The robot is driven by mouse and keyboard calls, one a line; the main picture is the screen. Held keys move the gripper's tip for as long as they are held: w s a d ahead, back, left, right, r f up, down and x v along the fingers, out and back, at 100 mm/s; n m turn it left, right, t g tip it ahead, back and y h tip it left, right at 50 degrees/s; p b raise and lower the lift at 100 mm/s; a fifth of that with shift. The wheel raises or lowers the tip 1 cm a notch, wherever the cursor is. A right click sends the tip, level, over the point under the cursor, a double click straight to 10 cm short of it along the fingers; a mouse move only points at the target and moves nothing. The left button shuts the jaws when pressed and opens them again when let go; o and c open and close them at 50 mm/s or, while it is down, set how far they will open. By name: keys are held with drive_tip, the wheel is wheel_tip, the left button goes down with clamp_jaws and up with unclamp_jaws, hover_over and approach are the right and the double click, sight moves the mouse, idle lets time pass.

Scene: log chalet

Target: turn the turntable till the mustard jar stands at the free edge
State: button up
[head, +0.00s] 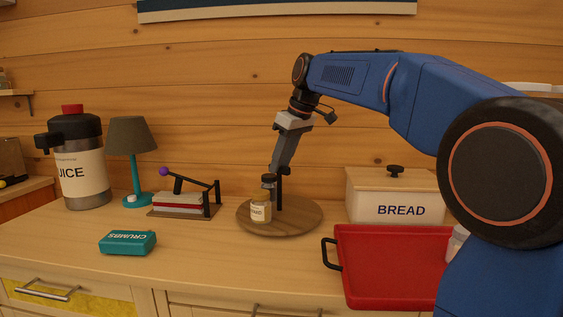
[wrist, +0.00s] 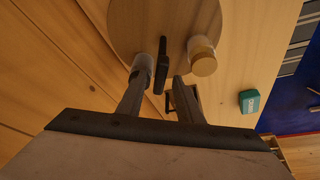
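The round wooden turntable (head: 300,222) sits on the counter; it also shows in the wrist view (wrist: 125,22). The mustard jar (head: 260,212), with a cream label, stands on its front-left part. In the wrist view a jar with a yellowish lid (wrist: 203,57) stands right of a dark upright post (wrist: 163,55). A grey-lidded jar (wrist: 144,63) stands left of the post, partly behind a finger. My gripper (wrist: 158,80) is open, pointing down over the turntable. The post shows between its fingers; I cannot tell whether they touch it.
A bread box (head: 400,192) and red tray (head: 385,265) stand right of the turntable. A lever device (head: 182,205), lamp (head: 131,140) and juice dispenser (head: 83,165) stand left. A teal crumbs box (head: 127,243) lies in front. The counter before the turntable is clear.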

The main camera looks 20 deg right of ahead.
drive_tip(key=shift+c, duration=0.4)
clamp_jaws()
drive_tip(key=shift+n, duration=0.6)
drive_tip(key=shift+w+d+n+g+y, duration=0.1)
drive_tip(key=shift+n+g+y, duration=0.25)
drive_tip(key=shift+n, duration=0.55)
drive_tip(key=shift+w+n+g+y, duration=0.15)
drive_tip(key=shift+n+g, duration=0.3)
drive_tip(key=shift+n, duration=0.45)
drive_tip(key=shift+s+n, duration=0.1)
drive_tip(key=shift+n, duration=0.5)
drive_tip(key=shift+o, duration=0.4)
unclamp_jaws()
